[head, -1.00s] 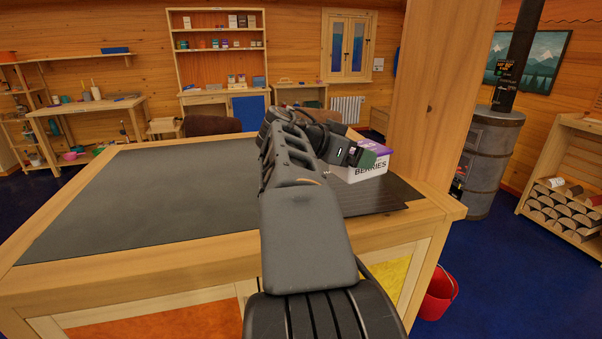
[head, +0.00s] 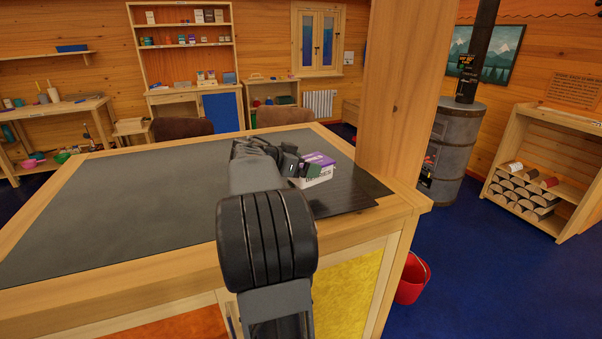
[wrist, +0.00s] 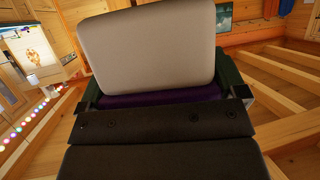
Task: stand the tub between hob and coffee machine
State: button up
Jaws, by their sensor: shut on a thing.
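The tub (head: 320,174) is a small white box shape with a purple top and "BERRIES" lettering, partly hidden by my arm. My gripper (head: 301,168) is shut on it, over the right part of the counter in the head view. In the wrist view the tub (wrist: 150,45) fills the space between the dark green fingers, showing a pale grey face and a purple band. I cannot tell whether it touches the surface below. A thin black panel (head: 345,200), perhaps the hob, lies at the counter's right. I cannot make out a coffee machine.
The counter (head: 120,205) has a wide, clear dark top on the left. A thick wooden post (head: 398,100) rises at its right end. A red bucket (head: 411,279) stands on the floor. A stove (head: 455,150) and log shelf (head: 545,170) stand further right.

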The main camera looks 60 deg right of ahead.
jog(key=shift+w+d+f, duration=0.3)
jog(key=shift+w+f, duration=0.05)
jog(key=shift+f, duration=0.15)
jog(key=shift+w+d+f, duration=0.25)
jog(key=shift+w+f, duration=0.1)
jog(key=shift+f, duration=0.1)
jog(key=shift+w+f, duration=0.1)
jog(key=shift+f, duration=1.4)
jog(key=shift+f+b, duration=0.2)
jog(key=shift+b, duration=0.45)
jog(key=o, duration=0.8)
jog(key=shift+f, duration=0.1)
jog(key=shift+o, duration=0.9)
